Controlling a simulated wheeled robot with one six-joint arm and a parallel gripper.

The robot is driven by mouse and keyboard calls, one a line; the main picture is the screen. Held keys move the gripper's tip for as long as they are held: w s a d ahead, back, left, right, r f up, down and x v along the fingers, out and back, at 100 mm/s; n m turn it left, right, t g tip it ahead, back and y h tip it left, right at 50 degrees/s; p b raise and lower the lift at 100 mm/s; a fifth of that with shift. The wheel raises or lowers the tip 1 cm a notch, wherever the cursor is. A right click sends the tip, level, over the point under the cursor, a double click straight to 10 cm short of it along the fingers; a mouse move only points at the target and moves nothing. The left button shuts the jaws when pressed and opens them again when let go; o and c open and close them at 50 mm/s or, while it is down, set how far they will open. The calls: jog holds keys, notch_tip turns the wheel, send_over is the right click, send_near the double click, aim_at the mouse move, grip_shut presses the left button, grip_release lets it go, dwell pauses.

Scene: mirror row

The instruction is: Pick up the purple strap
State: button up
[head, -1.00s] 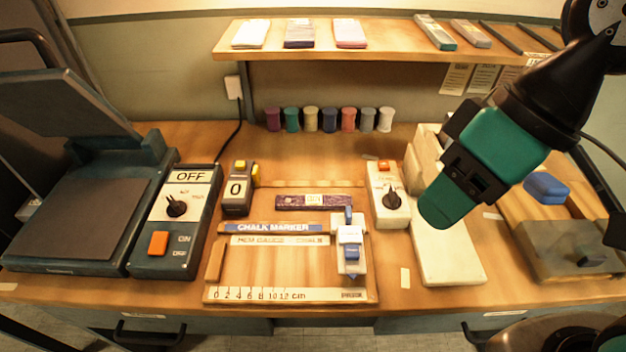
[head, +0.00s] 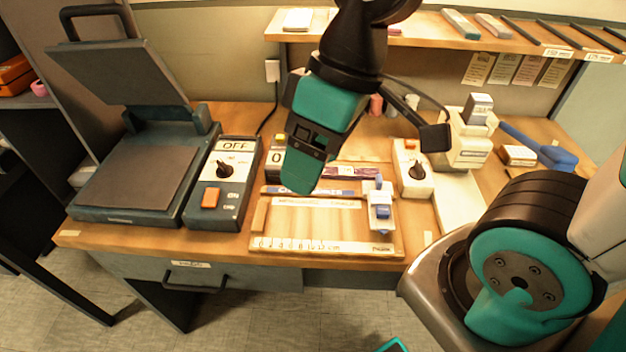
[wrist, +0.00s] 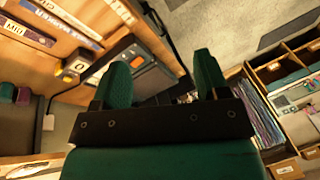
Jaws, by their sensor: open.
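My gripper (head: 301,186) hangs above the tray's left side, in front of the strap. In the wrist view its two green fingers (wrist: 160,78) are apart with nothing held between them; the strap is well to the left of them.
A blue-labelled chalk marker strip (head: 346,192) lies beside the strap. A blue-and-white clamp (head: 380,207) stands on the tray's right. The control box (head: 222,180) and open press (head: 140,170) are at left, a white switch box (head: 412,170) at right. A shelf (head: 420,38) runs above.

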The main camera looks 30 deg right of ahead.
jog(key=w+d+f+n+h, duration=0.15)
jog(key=w+d, duration=0.35)
jog(key=w, duration=0.5)
jog(key=n+h+p, duration=0.2)
jog(key=n, duration=0.1)
send_over(346, 171)
notch_tip(346, 171, down, 10)
jog(key=shift+m, duration=0.25)
jog(key=f, duration=1)
jog(key=shift+a+f, duration=0.15)
jog(key=shift+a, duration=0.05)
jog(key=shift+d+f+p, duration=0.2)
jog(key=shift+f+p, duration=0.65)
jog(key=shift+f, duration=2.2)
jog(key=shift+c, duration=0.5)
jog(key=c, duration=1)
jog(key=shift+r, duration=0.1)
